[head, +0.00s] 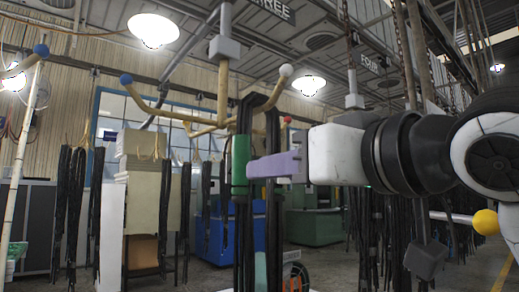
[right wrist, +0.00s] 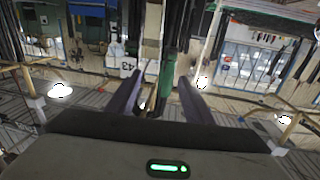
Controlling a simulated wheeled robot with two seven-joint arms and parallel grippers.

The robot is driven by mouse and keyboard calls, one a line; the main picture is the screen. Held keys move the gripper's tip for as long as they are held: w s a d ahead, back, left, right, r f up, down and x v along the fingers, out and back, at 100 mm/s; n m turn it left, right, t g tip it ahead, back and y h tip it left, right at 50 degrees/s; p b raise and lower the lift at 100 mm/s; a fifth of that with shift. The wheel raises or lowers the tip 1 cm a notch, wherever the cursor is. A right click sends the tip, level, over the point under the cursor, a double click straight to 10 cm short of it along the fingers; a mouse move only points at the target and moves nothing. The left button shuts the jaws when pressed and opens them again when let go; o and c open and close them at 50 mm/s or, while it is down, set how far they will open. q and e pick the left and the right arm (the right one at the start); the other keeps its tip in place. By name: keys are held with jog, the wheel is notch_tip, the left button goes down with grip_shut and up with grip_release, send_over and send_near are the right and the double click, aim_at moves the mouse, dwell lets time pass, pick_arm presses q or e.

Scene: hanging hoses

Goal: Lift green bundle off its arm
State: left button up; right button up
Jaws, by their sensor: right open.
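The green bundle (head: 241,162) is a bunch of black hoses with a green sleeve, hanging from a wooden arm of a hanger (head: 224,85) in the middle of the head view. My right gripper (head: 252,168) comes in level from the right, its purple fingers at the height of the sleeve. In the right wrist view the gripper (right wrist: 158,78) is open, with the green sleeve (right wrist: 170,72) between its spread fingers, closer to the right one. I cannot tell whether either finger touches it. The near finger hides part of the hoses behind. My left gripper is out of view.
Another black hose bundle (head: 272,200) hangs right beside the green one. The hanger's arms end in coloured balls, such as a blue one (head: 126,79) and a white one (head: 285,70). More hose bundles (head: 75,200) hang at the left. A blue bin (head: 222,228) stands behind.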

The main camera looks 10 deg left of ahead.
aim_at(241, 167)
jog(key=x, duration=0.3)
jog(key=p+x, duration=0.1)
jog(key=x, duration=0.2)
jog(key=s+a+r+p+x, duration=0.1)
jog(key=x, duration=0.2)
jog(key=shift+a, duration=0.15)
jog(key=shift+w+a+f, duration=0.1)
jog(key=shift+w+a, duration=0.05)
jog(key=c, duration=1.1)
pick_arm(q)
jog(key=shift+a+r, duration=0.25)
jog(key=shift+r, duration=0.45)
pick_arm(e)
grip_shut()
jog(key=shift+r, duration=0.2)
